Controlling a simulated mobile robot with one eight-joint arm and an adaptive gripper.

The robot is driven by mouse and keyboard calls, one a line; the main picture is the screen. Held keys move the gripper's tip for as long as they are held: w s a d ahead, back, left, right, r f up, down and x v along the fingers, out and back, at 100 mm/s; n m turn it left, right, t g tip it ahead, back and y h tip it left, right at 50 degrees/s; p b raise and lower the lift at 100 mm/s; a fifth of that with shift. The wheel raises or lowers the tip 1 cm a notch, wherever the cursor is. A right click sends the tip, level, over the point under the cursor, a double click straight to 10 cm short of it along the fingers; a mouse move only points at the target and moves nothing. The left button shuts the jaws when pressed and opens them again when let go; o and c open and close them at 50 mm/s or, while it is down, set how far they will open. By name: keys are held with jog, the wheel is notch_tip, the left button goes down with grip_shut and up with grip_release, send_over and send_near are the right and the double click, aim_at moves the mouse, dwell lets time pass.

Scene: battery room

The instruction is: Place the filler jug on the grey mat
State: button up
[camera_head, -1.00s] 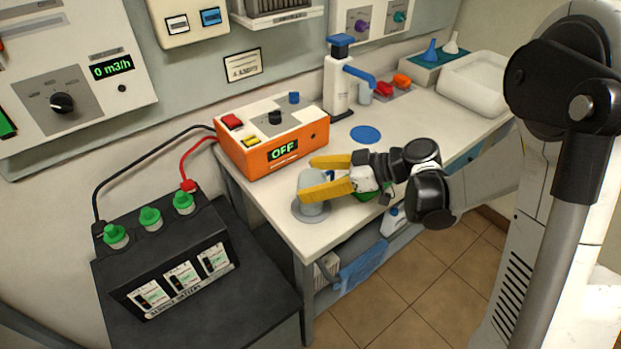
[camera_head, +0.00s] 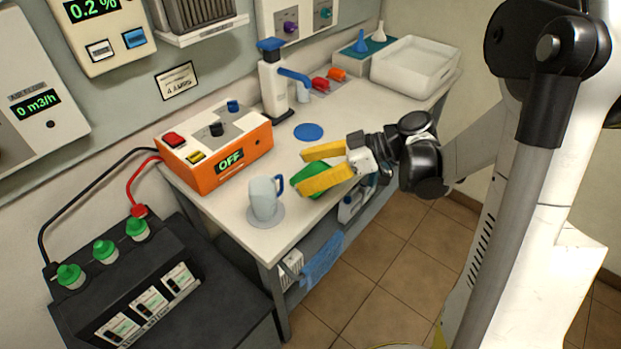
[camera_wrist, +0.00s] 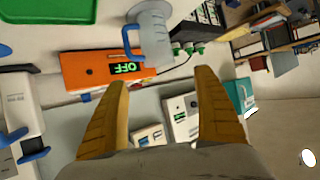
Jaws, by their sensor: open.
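The filler jug (camera_head: 264,198), pale grey-blue with a blue handle, stands upright on the round grey mat (camera_head: 270,222) near the front left corner of the bench. In the wrist view the jug (camera_wrist: 154,38) shows at the top, beyond the fingers, with its blue handle on the left. My gripper (camera_head: 303,171) has yellow fingers. It is open and empty, to the right of the jug and apart from it. In the wrist view the two fingers (camera_wrist: 161,78) are spread wide with nothing between them.
An orange charger box (camera_head: 210,155) reading OFF stands behind the jug. A green item (camera_head: 310,180) lies behind my fingers, partly hidden. A blue disc (camera_head: 309,132), a white pump dispenser (camera_head: 272,85) and a white tray (camera_head: 414,65) are further back. A black battery (camera_head: 130,280) is at lower left.

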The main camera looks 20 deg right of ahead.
jog(key=s+d+r+m+t+h, duration=0.1)
jog(key=s+d+r+m+h, duration=0.1)
jog(key=s+m+h, duration=0.4)
jog(key=s+d+r+m+t+h, duration=0.2)
jog(key=s+d+r+m+h, duration=0.1)
jog(key=s+m+h, duration=0.3)
jog(key=shift+s+d+m, duration=0.15)
jog(key=shift+s+m, duration=0.65)
jog(key=shift+s, duration=0.5)
